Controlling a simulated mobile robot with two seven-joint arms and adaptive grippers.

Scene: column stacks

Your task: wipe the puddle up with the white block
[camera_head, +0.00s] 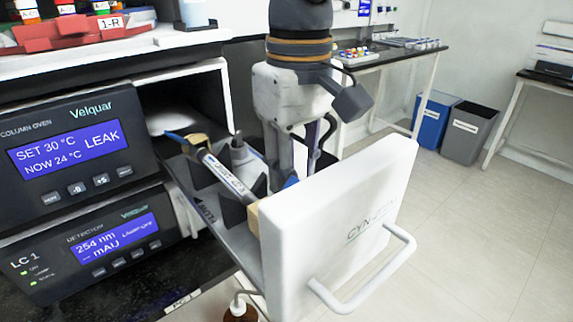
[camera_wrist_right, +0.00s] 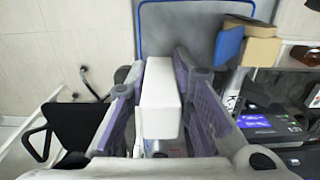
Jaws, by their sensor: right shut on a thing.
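My right gripper (camera_head: 296,160) comes down from above over the pulled-out oven drawer (camera_head: 243,258), behind its white front panel (camera_head: 345,215). In the right wrist view the gripper (camera_wrist_right: 160,125) is shut on the white block (camera_wrist_right: 161,95), which sits between its purple-grey fingers. The front panel and fingers hide the block in the head view. I cannot make out a puddle in either view. The column oven's screen (camera_head: 68,147) reads LEAK. My left gripper is not in view.
A labelled column (camera_head: 228,178) lies slantwise across dark holders in the drawer, close to my right gripper. The panel's white handle (camera_head: 370,280) juts forward. Open floor (camera_head: 470,230) lies to the right, with blue and grey bins (camera_head: 467,132) behind.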

